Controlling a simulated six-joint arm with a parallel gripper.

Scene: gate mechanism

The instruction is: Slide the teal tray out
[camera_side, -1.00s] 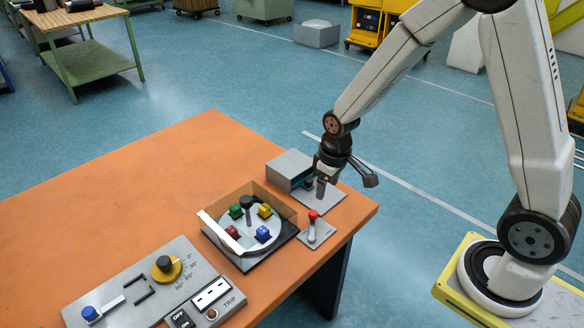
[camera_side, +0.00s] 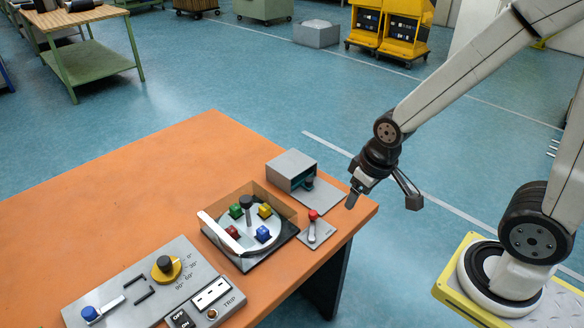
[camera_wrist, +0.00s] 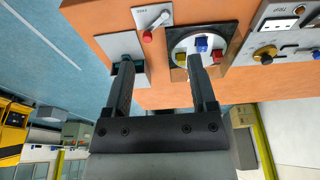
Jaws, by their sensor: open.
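The teal tray (camera_side: 302,181) shows only as a thin strip at the mouth of a grey box; most of it is hidden inside. A dark knob (camera_side: 308,183) stands at the box's mouth, over the grey base plate. In the wrist view the teal part (camera_wrist: 127,58) is mostly covered by the left finger. My gripper (camera_side: 382,194) is open and empty, to the right of the box and apart from it, near the table's right corner. In the wrist view its two fingers (camera_wrist: 161,65) are wide apart with nothing between them.
A red-tipped lever (camera_side: 313,216) stands on a small plate before the box. A round dial with coloured blocks (camera_side: 247,238) is to its left. A control panel (camera_side: 155,285) lies at the front left. The orange table (camera_side: 130,200) is bare behind these.

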